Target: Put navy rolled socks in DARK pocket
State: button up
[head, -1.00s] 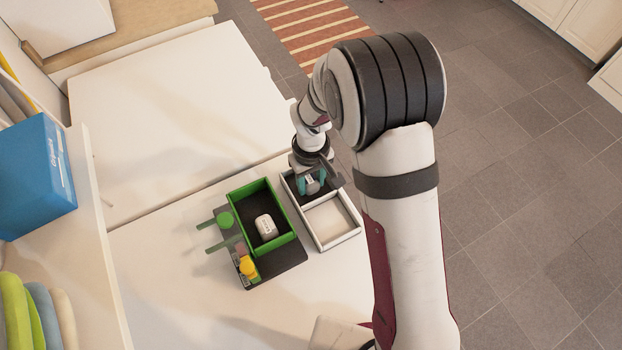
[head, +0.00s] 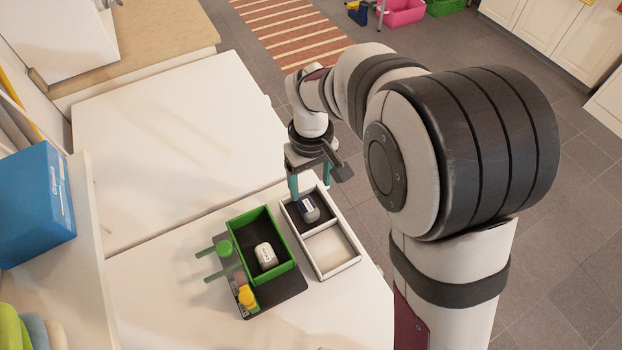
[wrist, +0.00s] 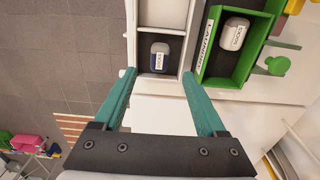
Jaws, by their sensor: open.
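The navy rolled socks (head: 308,208) lie in the dark pocket (head: 293,213) of a white two-pocket tray (head: 335,271); in the wrist view the socks (wrist: 160,57), with a pale label, rest on that pocket's dark floor. The tray's other pocket (head: 329,247) has a pale floor and looks empty. My gripper (head: 310,181) is open and empty, above the tray's far end and apart from the socks. In the wrist view its two teal fingers (wrist: 165,75) are spread wide, with the socks beyond their tips.
A green bin (head: 287,273) with white rolled socks (head: 265,254) stands left of the tray, on a dark base (head: 293,289). A blue box (head: 32,205) is at far left. The white tabletop (head: 175,140) behind is clear.

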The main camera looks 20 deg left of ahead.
jog(key=s+d+r+m, duration=0.6)
jog(key=d+r, duration=0.1)
jog(key=d, duration=0.4)
jog(key=s+d+m+y, duration=0.1)
jog(key=s+d+m, duration=0.2)
jog(key=s, duration=0.4)
jog(key=s+d+r+m, duration=0.1)
jog(key=s+d+m, duration=0.2)
jog(key=s+m, duration=0.2)
jog(key=shift+s+d+r+m+y, duration=0.15)
jog(key=shift+s+d+m+y, duration=0.2)
jog(key=shift+s, duration=0.5)
jog(key=o, duration=0.4)
jog(key=shift+w+r, duration=0.1)
jog(key=shift+w, duration=0.05)
jog(key=w+a+r+m+h, duration=0.15)
jog(key=a+r, duration=0.25)
jog(key=a, duration=0.4)
jog(key=w+a+r+m, duration=0.1)
jog(key=w+a+r, duration=0.2)
jog(key=a+r, duration=0.3)
jog(key=w+a+r+m, duration=0.1)
jog(key=w+a+r, duration=0.2)
jog(key=a, duration=0.6)
jog(key=f, duration=0.9)
jog(key=shift+s+a+f, duration=0.25)
jog(key=shift+s+f, duration=0.1)
